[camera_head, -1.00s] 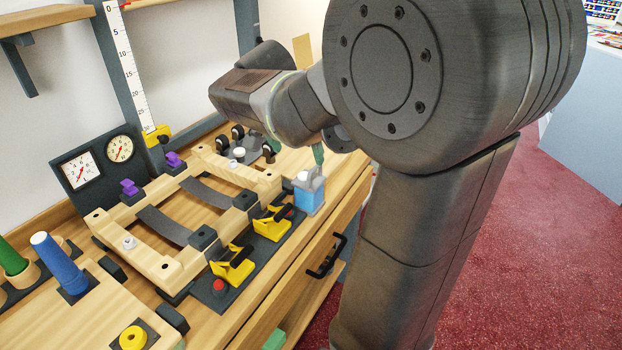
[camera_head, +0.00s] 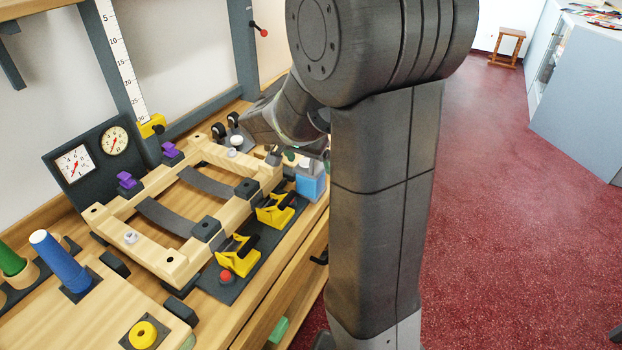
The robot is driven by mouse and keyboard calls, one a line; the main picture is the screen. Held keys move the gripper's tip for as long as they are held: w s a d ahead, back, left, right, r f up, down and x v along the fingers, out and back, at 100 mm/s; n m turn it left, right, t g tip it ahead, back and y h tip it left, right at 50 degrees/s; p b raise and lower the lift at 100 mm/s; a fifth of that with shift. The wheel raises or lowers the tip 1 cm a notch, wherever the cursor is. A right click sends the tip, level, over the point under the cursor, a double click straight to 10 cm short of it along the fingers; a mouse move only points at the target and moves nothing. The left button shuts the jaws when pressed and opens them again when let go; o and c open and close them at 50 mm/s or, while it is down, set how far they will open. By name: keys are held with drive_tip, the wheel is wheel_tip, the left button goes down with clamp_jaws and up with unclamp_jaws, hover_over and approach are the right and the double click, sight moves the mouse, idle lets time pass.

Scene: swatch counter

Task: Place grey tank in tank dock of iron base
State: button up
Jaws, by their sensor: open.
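My gripper (camera_head: 289,155) is mostly hidden by my own arm. Only a bit of its green fingertip area shows, at the right end of the wooden frame, and it appears to hold nothing. A small tank (camera_head: 311,182) with a blue lower part and a pale grey top stands upright at the counter's front right, just below my gripper and partly covered by my arm. I cannot tell whether it is the grey tank. Small grey parts (camera_head: 273,156) show beside my gripper. I cannot make out the iron base or its tank dock for sure.
A wooden frame (camera_head: 163,256) with dark straps fills the middle of the counter. Yellow clamps (camera_head: 237,257), a red button (camera_head: 226,275) and purple clips (camera_head: 127,181) surround it. Two dials (camera_head: 95,154) and a ruler (camera_head: 124,70) stand behind. Blue and green cylinders (camera_head: 58,261) stand left.

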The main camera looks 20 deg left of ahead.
drive_tip(key=shift+x, duration=1.6)
drive_tip(key=shift+s, duration=0.1)
drive_tip(key=shift+c, duration=0.4)
drive_tip(key=shift+r, duration=0.1)
drive_tip(key=c, duration=1.2)
